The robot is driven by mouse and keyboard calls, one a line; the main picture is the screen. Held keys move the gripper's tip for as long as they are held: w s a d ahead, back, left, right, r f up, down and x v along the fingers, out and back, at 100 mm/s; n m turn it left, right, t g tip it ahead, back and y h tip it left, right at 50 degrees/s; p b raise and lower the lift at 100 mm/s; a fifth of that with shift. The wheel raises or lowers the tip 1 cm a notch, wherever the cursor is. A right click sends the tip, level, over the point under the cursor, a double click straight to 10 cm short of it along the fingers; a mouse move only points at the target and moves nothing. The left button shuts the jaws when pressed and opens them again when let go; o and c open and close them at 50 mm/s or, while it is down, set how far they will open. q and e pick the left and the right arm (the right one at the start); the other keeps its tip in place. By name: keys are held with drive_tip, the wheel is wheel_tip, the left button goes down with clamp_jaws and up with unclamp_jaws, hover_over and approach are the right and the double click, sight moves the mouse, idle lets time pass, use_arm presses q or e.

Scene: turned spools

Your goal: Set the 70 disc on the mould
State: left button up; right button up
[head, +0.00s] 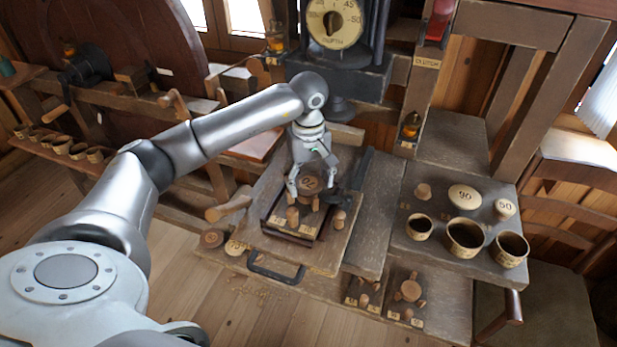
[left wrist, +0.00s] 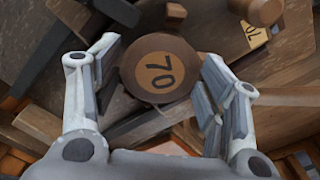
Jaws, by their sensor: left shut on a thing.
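The 70 disc (head: 311,183) is a dark brown round with a pale centre marked 70. It also shows face-on in the left wrist view (left wrist: 160,68), between the two finger pads. My left gripper (head: 308,188) is shut on it, above a dark tray (head: 290,232) on the sliding board under the press. The tray, with upright wooden pegs and pale number labels, looks like the mould. The disc and gripper hide part of it, and I cannot tell whether the disc touches it. A label reading 70 (left wrist: 254,34) shows in the left wrist view. My right gripper is not in view.
The press with a dial (head: 335,22) stands behind. A dark bar (head: 362,170) runs beside the tray. Cups (head: 465,238) and discs marked 90 (head: 464,197) and 50 (head: 505,208) stand on the right shelf. Two discs (head: 212,238) lie left of the board.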

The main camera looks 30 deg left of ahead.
sight(308, 182)
use_arm(q)
drive_tip(key=o, duration=0.6)
drive_tip(key=shift+s+f, duration=0.15)
drive_tip(key=shift+f, duration=0.35)
drive_tip(key=shift+o, duration=1)
drive_tip(key=shift+a, duration=0.1)
drive_tip(key=shift+o, duration=0.2)
drive_tip(key=shift+w, duration=0.2)
drive_tip(key=shift+s+r, duration=0.1)
drive_tip(key=shift+r, duration=0.05)
drive_tip(key=shift+r, duration=0.45)
wheel_tip(308, 182, up, 11)
drive_tip(key=b, duration=0.2)
drive_tip(key=shift+b, duration=0.35)
